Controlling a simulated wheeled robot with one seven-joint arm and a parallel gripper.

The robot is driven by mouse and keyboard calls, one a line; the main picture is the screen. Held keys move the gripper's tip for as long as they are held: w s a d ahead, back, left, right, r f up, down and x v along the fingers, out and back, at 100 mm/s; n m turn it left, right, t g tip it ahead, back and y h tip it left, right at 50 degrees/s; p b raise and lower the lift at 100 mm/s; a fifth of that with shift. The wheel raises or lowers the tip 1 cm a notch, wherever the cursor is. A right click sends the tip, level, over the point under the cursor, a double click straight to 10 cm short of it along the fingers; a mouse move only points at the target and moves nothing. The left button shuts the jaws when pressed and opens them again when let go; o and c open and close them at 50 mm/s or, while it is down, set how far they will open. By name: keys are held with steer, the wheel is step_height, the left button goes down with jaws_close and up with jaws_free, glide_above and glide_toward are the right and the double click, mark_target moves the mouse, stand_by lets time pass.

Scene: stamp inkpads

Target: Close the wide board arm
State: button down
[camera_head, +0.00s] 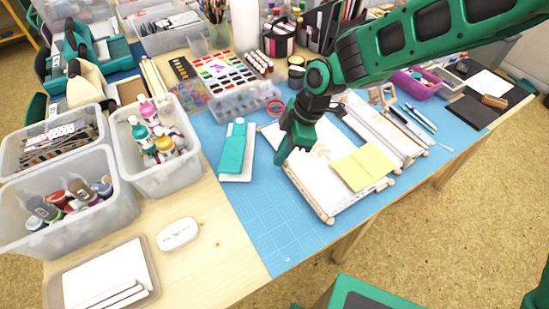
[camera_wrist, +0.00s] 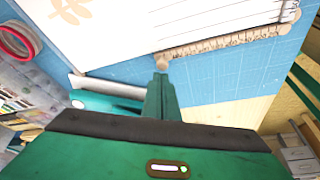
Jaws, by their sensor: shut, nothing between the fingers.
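A wide white board (camera_head: 312,172) with a leaf print lies on the blue mat. A light wooden arm (camera_head: 308,193) runs along its left edge; it also shows in the wrist view (camera_wrist: 225,45), with a rounded knob at its near end. I cannot tell how far this arm is open.
A yellow sheet (camera_head: 362,166) lies on the board's right part. A narrower wooden-edged board (camera_head: 385,130) lies behind it. The mat (camera_head: 268,220) is clear at the front left.

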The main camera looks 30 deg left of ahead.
steer(key=shift+w+d+m, duration=0.25)
steer(key=shift+w+m, duration=0.05)
steer(key=shift+w, duration=0.1)
steer(key=shift+d, duration=0.15)
steer(key=shift+s+d+f, duration=0.2)
steer(key=shift+s+d, duration=0.1)
steer(key=shift+d, duration=0.45)
steer(key=shift+s+a+r, duration=0.1)
steer(key=shift+s+a, duration=0.1)
steer(key=shift+a, duration=0.15)
steer(key=a, duration=0.1)
steer(key=a+r, duration=0.1)
steer(key=s+a+r, duration=0.1)
steer(key=shift+s+a, duration=0.1)
steer(key=shift+a, duration=0.25)
steer(key=v, duration=0.9)
